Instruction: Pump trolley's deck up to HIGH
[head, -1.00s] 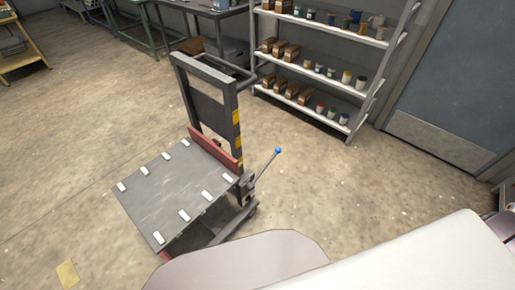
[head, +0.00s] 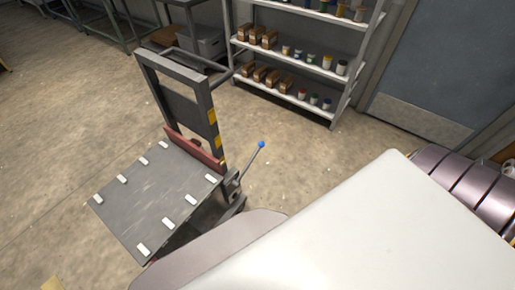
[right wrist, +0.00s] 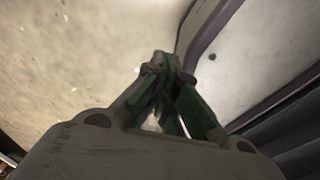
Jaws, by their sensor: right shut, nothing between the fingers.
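The trolley stands on the floor in the head view, with a grey deck (head: 158,199) that has white pads along its two long sides. Its dark upright frame (head: 181,100) rises at the far side, with yellow markings on the right post. A pump lever (head: 249,168) with a blue knob (head: 261,145) slants up to the right from the trolley's right side. A red bar (head: 194,149) runs along the deck's far edge. My right gripper (right wrist: 158,62) shows in the right wrist view, shut and empty, apart from the lever. My left gripper is not in view.
A shelf rack (head: 298,53) with boxes and jars stands behind the trolley, left of a grey-blue door (head: 438,65). A workbench (head: 178,10) is at the back. Open floor (head: 70,120) lies left of the trolley.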

